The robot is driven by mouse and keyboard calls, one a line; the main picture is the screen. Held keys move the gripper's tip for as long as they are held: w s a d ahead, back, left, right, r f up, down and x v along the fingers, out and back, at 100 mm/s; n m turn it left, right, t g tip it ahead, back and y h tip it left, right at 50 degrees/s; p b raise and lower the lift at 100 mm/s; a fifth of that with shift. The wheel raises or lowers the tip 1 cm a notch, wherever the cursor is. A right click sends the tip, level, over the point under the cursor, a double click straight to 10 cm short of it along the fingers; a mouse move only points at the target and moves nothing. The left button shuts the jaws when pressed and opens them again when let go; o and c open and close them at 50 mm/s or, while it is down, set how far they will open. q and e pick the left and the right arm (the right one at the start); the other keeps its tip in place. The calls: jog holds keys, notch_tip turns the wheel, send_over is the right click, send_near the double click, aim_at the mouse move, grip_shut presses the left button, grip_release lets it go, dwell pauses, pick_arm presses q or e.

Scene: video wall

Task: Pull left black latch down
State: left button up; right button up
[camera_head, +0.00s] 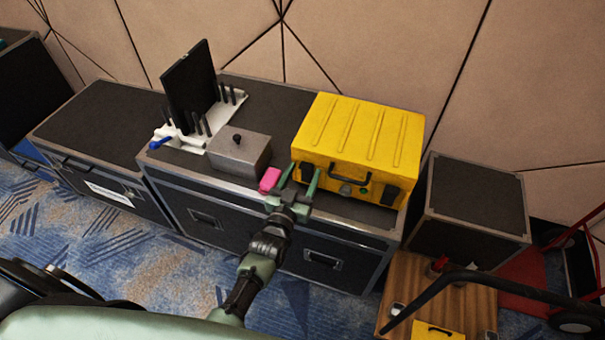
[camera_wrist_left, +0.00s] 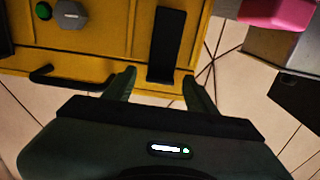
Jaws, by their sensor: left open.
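A yellow case (camera_head: 358,140) with a ribbed lid stands on the right part of a black flight case. Its left black latch (camera_head: 306,173) is on the front face near the left corner. My left gripper (camera_head: 303,179) is open in front of this latch. In the left wrist view the latch (camera_wrist_left: 167,45) hangs in line with the gap between the open fingers (camera_wrist_left: 160,82); I cannot tell whether they touch it. The right black latch (camera_head: 391,194) is near the case's right corner. My right gripper is out of view.
A black carry handle (camera_head: 348,181) is on the case front, right of the left latch. A pink block (camera_head: 270,180) and a grey metal box (camera_head: 239,153) sit left of my gripper. A black panel (camera_head: 190,86) stands farther left on a white rack.

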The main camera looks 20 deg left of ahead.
pick_arm(q)
grip_shut()
dwell(1.4)
